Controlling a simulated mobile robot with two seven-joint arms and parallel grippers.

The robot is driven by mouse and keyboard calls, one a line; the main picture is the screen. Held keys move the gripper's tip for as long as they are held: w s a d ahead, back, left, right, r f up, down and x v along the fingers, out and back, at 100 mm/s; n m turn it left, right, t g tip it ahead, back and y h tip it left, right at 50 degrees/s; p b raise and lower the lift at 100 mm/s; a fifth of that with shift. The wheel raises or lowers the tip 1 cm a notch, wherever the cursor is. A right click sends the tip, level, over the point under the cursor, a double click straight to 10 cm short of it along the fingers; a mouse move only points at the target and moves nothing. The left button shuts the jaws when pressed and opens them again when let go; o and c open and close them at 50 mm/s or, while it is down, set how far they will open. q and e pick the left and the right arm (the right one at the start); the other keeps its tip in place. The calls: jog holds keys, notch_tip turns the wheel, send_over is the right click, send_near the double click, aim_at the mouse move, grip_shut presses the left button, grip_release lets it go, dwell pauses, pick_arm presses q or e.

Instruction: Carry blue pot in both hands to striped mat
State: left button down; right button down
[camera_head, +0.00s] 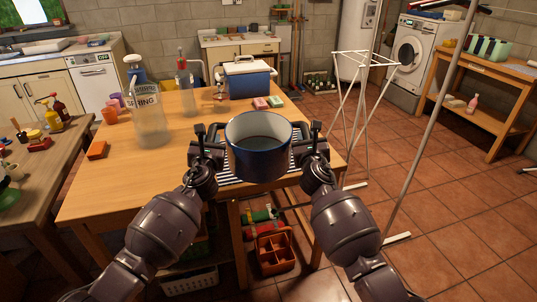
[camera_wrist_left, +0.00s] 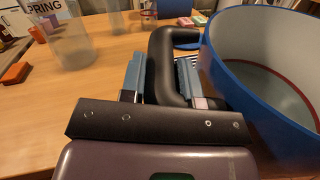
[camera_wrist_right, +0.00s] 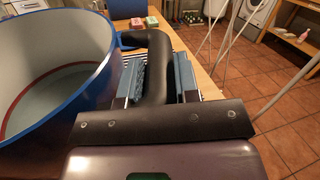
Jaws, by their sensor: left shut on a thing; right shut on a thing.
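My left gripper (camera_head: 208,146) is shut on the pot's left black handle, which shows in the left wrist view (camera_wrist_left: 168,60). My right gripper (camera_head: 314,146) is shut on the right black handle, which shows in the right wrist view (camera_wrist_right: 156,68).
On the wooden table (camera_head: 110,190) stand a large glass bottle (camera_head: 150,120), a smaller bottle (camera_head: 187,95), a blue cooler (camera_head: 249,82), sponges (camera_head: 268,102) and an orange block (camera_head: 97,150). A white drying rack (camera_head: 355,110) stands right of it. The table's left front is clear.

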pick_arm(q)
jog(key=shift+r, duration=0.1)
pick_arm(e)
jog(key=shift+r, duration=0.1)
